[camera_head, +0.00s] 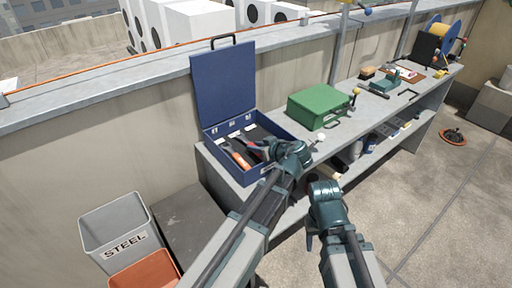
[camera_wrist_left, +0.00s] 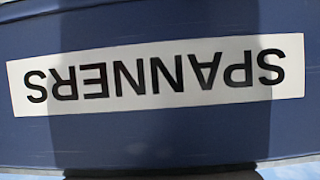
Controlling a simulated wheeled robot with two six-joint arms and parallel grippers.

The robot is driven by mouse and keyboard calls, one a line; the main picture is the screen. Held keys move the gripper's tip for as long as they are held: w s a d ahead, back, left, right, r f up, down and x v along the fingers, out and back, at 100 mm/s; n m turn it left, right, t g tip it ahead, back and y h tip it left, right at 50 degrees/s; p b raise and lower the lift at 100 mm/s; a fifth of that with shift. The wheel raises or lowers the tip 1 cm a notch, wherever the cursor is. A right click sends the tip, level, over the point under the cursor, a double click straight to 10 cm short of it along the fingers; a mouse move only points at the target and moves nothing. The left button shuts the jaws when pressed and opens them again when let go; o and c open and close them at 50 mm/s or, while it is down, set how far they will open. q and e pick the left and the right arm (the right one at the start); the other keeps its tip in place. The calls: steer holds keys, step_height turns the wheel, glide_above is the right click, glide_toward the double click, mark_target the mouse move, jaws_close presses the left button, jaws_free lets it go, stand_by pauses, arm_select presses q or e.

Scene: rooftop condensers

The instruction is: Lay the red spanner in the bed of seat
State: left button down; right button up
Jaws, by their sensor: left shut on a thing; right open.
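An open blue toolbox (camera_head: 267,172) stands at the near end of the bench, its lid (camera_head: 224,85) upright at the back. Inside are dark beds with white labels and an orange-handled tool (camera_head: 238,157). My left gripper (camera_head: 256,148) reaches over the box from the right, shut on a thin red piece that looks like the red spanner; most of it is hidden. The left wrist view shows a white label reading SPANNERS (camera_wrist_left: 155,75), upside down on blue, and no fingers. My right gripper (camera_head: 309,240) is empty, low in front of the bench. Which bed is the seat, I cannot tell.
A green case (camera_head: 318,107) stands right of the toolbox on the bench (camera_head: 360,127). Brushes, boxes and a cable reel (camera_head: 441,36) lie farther along. A grey STEEL bin (camera_head: 118,228) and an orange bin (camera_head: 145,272) stand at lower left. A parapet runs behind.

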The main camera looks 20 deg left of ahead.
arm_select(q)
steer(key=shift+s+f, duration=0.2)
steer(key=shift+f, duration=0.05)
steer(key=c, duration=0.6)
jaws_free()
steer(key=shift+s, duration=0.1)
steer(key=shift+r, duration=0.1)
